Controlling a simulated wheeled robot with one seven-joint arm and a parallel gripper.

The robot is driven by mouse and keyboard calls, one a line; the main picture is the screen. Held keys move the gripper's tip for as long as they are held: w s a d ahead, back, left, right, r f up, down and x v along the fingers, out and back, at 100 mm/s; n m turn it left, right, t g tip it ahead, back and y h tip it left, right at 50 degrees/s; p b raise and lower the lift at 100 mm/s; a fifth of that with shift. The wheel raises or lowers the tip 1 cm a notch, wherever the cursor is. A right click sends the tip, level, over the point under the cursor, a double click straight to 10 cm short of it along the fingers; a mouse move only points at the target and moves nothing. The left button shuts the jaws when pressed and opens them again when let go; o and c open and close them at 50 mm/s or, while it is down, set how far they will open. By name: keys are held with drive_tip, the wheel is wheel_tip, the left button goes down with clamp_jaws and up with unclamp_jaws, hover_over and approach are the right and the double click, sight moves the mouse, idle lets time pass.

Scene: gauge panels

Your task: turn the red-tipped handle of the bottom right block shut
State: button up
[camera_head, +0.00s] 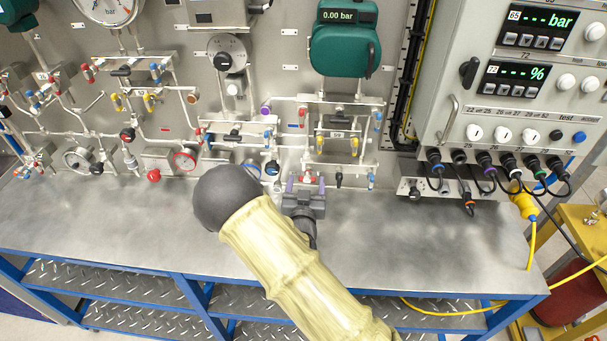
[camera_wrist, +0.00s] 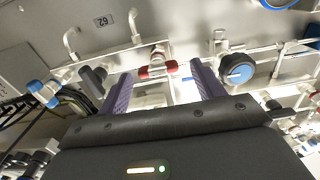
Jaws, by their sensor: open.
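The red-tipped handle (camera_wrist: 158,70) is a short red bar on a silver valve in the wrist view. It lies crosswise between the tips of my gripper (camera_wrist: 161,77), with one purple finger on each side. The fingers are wide apart, and I cannot tell whether either touches it. In the head view my gripper (camera_head: 305,182) is at the lower edge of the bottom right block (camera_head: 345,168), above the bench top. A bit of the red handle (camera_head: 308,178) shows there between the purple fingers. My arm and gripper hide part of the panel beside it.
A blue-faced black knob (camera_wrist: 237,68) is right of the fingers in the wrist view. A black handle (camera_wrist: 93,78) and a blue-tipped handle (camera_wrist: 43,93) are to the left. The metal bench (camera_head: 420,245) is clear on the right.

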sight(308, 177)
drive_tip(key=shift+w+d, duration=0.25)
drive_tip(key=shift+w, duration=0.9)
drive_tip(key=shift+a, duration=0.15)
drive_tip(key=shift+c, duration=0.2)
drive_tip(key=c, duration=0.9)
drive_tip(key=shift+c, duration=0.2)
